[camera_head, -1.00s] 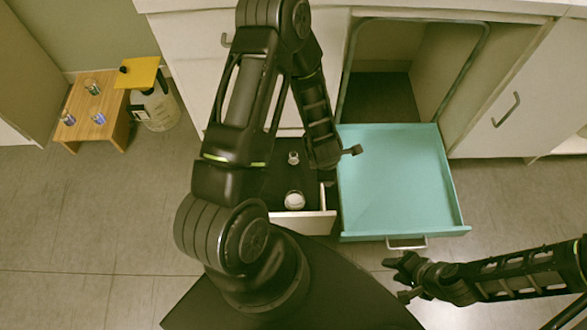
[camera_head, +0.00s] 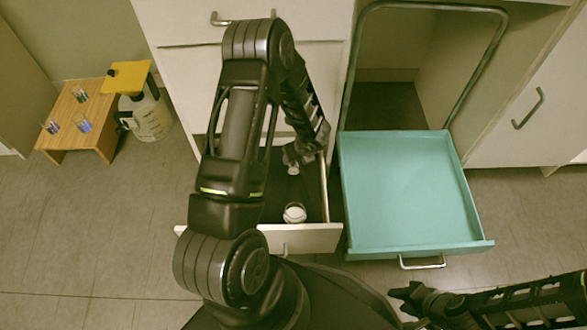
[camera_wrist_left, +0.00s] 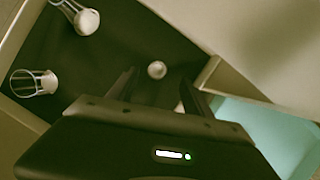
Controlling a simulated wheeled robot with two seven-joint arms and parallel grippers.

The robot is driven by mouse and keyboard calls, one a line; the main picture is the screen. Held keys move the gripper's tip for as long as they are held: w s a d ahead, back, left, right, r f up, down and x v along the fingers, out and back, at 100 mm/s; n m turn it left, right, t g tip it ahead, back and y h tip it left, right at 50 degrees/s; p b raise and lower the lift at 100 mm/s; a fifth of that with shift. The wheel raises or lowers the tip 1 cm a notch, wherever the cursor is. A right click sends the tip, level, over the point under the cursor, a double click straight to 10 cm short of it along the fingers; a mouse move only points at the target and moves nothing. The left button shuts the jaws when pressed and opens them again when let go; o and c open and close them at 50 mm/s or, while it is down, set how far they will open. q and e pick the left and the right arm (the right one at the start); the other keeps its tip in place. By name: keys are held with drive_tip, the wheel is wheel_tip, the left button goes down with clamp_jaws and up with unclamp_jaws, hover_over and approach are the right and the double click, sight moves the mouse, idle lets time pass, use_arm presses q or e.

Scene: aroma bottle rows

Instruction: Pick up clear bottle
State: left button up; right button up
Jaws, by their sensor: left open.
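An open drawer (camera_head: 310,238) with a dark inside holds small clear glass pieces. One clear round container with white in it (camera_head: 294,212) stands near the drawer's front. My left gripper (camera_head: 292,158) is over the back part of the drawer, with a small pale item (camera_head: 293,169) just below it. In the left wrist view the open left fingers (camera_wrist_left: 156,88) point at a small round pale top (camera_wrist_left: 156,70) between them, with no contact visible. Two clear glass vessels (camera_wrist_left: 35,83) and (camera_wrist_left: 82,20) show to its left. My right gripper (camera_head: 405,305) appears open and empty, low at right.
A teal tray-like drawer (camera_head: 405,190) sits right of the open drawer, below an open cabinet. A wooden stand (camera_head: 85,130) with several small glasses and a jug (camera_head: 150,118) with a yellow top are at left. The floor between is clear.

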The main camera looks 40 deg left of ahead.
sight(294, 167)
use_arm(q)
drive_tip(key=shift+x, duration=1.1)
drive_tip(key=shift+f+b, duration=0.1)
drive_tip(key=shift+b, duration=0.2)
drive_tip(key=b+x, duration=0.2)
drive_tip(key=x, duration=0.2)
drive_tip(key=shift+s+f, duration=0.1)
drive_tip(key=shift+s, duration=0.05)
drive_tip(key=shift+a+f, duration=0.15)
drive_tip(key=shift+f, duration=0.3)
clamp_jaws()
